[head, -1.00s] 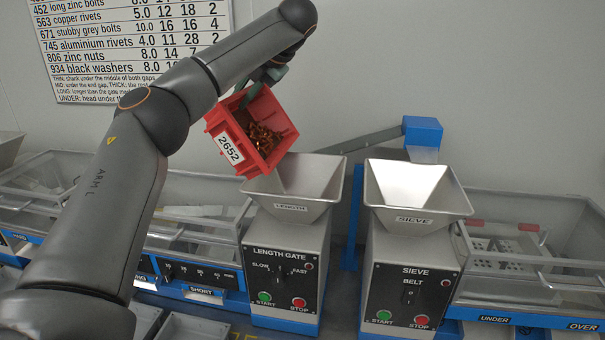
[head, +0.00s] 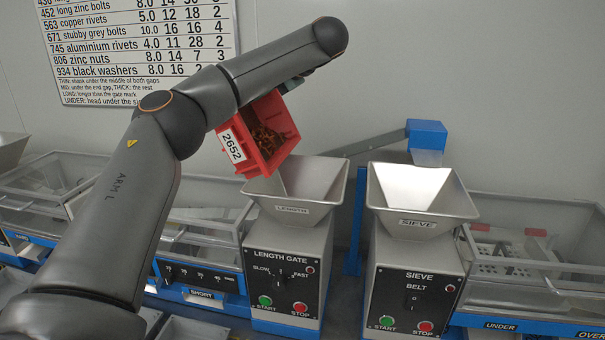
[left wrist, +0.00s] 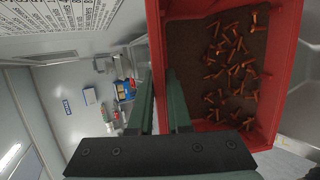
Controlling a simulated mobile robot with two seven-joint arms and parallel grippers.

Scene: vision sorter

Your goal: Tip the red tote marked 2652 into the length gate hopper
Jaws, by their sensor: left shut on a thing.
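The red tote (head: 262,162) marked 2652 hangs tilted above the left part of the length gate hopper (head: 298,212), its open side turned toward the right. Copper-coloured pieces (head: 268,138) lie inside it; none show in the visible part of the hopper. My left gripper (head: 290,86) is shut on the tote's wall, largely hidden behind my arm. In the left wrist view, the gripper (left wrist: 162,90) grips the red wall, and small headed copper pieces (left wrist: 232,65) lie spread on the tote's dark floor. My right gripper is not in view.
The sieve hopper (head: 420,215) stands just right of the length gate hopper, with a blue-headed chute (head: 427,134) behind. Clear-sided bins (head: 195,215) stand left, more (head: 525,265) right. A printed chart (head: 140,40) hangs on the wall. START and STOP buttons face front.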

